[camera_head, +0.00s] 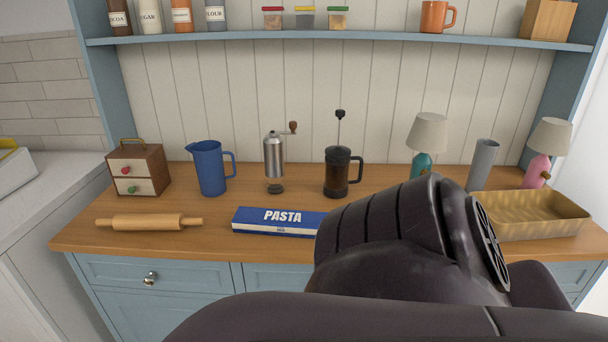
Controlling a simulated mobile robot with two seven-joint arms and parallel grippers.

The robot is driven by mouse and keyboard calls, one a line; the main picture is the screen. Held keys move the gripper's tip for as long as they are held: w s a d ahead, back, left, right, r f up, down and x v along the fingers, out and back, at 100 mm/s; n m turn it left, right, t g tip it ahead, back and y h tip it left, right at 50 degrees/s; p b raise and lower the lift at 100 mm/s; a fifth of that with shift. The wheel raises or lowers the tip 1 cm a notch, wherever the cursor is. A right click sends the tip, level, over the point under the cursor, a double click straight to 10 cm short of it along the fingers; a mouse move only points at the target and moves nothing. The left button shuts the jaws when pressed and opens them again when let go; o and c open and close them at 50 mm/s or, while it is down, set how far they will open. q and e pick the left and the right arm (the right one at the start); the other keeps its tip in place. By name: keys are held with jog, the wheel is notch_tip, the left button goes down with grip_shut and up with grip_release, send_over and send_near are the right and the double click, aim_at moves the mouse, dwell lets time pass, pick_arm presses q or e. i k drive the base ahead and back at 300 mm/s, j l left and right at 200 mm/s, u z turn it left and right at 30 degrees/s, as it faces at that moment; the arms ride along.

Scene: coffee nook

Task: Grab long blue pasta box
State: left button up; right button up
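Neither of my grippers can be made out in this view. I cannot tell whether the arm touches the box.
A rolling pin (150,222) lies left of the box. Behind stand a small drawer chest (139,168), blue pitcher (209,168), grinder (274,160) and French press (337,172).

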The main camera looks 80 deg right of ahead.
aim_at(253, 220)
jog(key=k+j+z, duration=0.15)
jog(key=z, duration=2.05)
jog(key=i+j+z, duration=0.25)
jog(key=i+j, duration=0.05)
jog(key=j, duration=0.1)
